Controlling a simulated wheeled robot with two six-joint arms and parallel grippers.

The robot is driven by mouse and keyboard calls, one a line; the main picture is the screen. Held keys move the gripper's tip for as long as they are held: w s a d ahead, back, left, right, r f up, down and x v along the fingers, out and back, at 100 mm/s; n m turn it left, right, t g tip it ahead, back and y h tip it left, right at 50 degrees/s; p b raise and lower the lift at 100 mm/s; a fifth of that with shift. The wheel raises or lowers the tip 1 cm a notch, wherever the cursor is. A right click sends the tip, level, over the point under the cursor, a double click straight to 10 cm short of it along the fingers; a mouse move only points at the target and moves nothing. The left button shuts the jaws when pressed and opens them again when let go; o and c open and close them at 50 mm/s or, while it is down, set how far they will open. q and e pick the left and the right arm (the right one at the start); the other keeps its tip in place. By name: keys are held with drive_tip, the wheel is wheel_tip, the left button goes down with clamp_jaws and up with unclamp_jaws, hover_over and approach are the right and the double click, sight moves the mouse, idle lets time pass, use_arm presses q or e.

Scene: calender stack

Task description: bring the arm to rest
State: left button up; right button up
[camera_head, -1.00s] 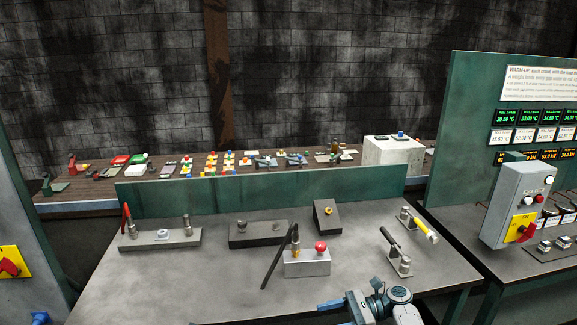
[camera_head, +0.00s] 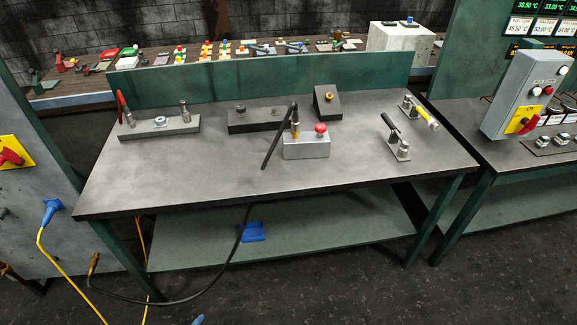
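Neither of my grippers can be made out. A small blue tip (camera_head: 198,320) shows at the bottom edge, and I cannot tell what it belongs to. The grey workbench (camera_head: 330,180) fills the middle. On it stand a grey box with a red mushroom button (camera_head: 320,128), a black lever (camera_head: 280,136) beside it, a left fixture plate (camera_head: 160,128), a dark block (camera_head: 256,120), a dark wedge (camera_head: 328,104), a black-handled clamp (camera_head: 396,138) and a yellow-handled clamp (camera_head: 420,114).
A lower shelf (camera_head: 320,235) holds a blue piece (camera_head: 252,232). A black cable (camera_head: 232,245) hangs in front of it. A yellow cable with a blue plug (camera_head: 52,210) is at left. A grey control box (camera_head: 528,92) stands at right. The dark floor (camera_head: 360,295) is open.

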use_arm(q)
drive_tip(key=s+a+f+n+g, duration=0.1)
drive_tip(key=s+f+n+g, duration=0.2)
drive_tip(key=s, duration=0.8)
drive_tip(key=s+a+f+n+g+y+b, duration=0.1)
drive_tip(key=s+f+n+g, duration=0.2)
drive_tip(key=s+f+n, duration=0.3)
drive_tip(key=s+a+f+n+g+y+b, duration=0.1)
drive_tip(key=s+f+n+g, duration=0.2)
drive_tip(key=s, duration=1.3)
drive_tip(key=shift+s+f+n, duration=0.4)
drive_tip(key=shift+f+n, duration=0.25)
drive_tip(key=shift+n, duration=0.15)
use_arm(e)
drive_tip(key=s+d+f+n+h, duration=0.1)
drive_tip(key=s+d+f+n, duration=0.1)
drive_tip(key=s, duration=0.6)
drive_tip(key=s+d+f+n+h, duration=0.1)
drive_tip(key=s+d+f+n, duration=0.1)
drive_tip(key=s+n, duration=0.3)
drive_tip(key=s+d+f+n+h, duration=0.2)
drive_tip(key=s+f+n, duration=0.1)
drive_tip(key=s, duration=0.8)
drive_tip(key=shift+s+d+f+n+t, duration=0.2)
drive_tip(key=shift+f+n+t, duration=0.2)
drive_tip(key=shift+f, duration=0.35)
